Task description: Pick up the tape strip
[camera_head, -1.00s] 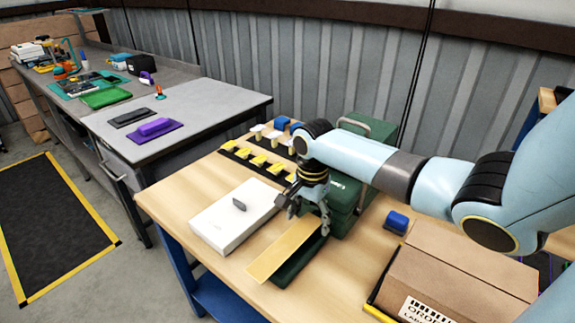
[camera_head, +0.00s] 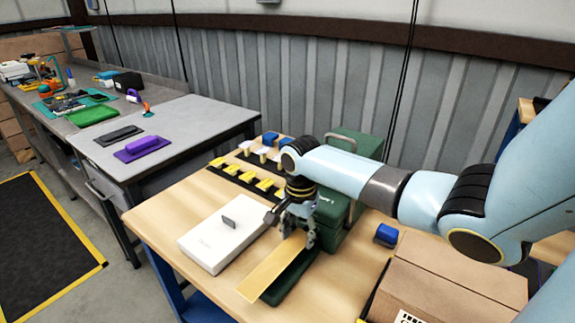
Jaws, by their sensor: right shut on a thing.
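The tape strip (camera_head: 270,272) is a long flat tan-yellow band. It lies slanted over a dark green base (camera_head: 297,279) on the wooden table, with its near end toward the table's front. My right gripper (camera_head: 296,236) points down at the strip's far end and is shut on it. The fingers partly cover that end. My left gripper is not in view.
A white box (camera_head: 215,243) with a grey handle lies left of the strip. A green case (camera_head: 345,205) stands behind the gripper. A cardboard carton (camera_head: 450,290) and a blue block (camera_head: 387,235) are at right. Yellow pieces (camera_head: 247,177) sit in a dark rack behind.

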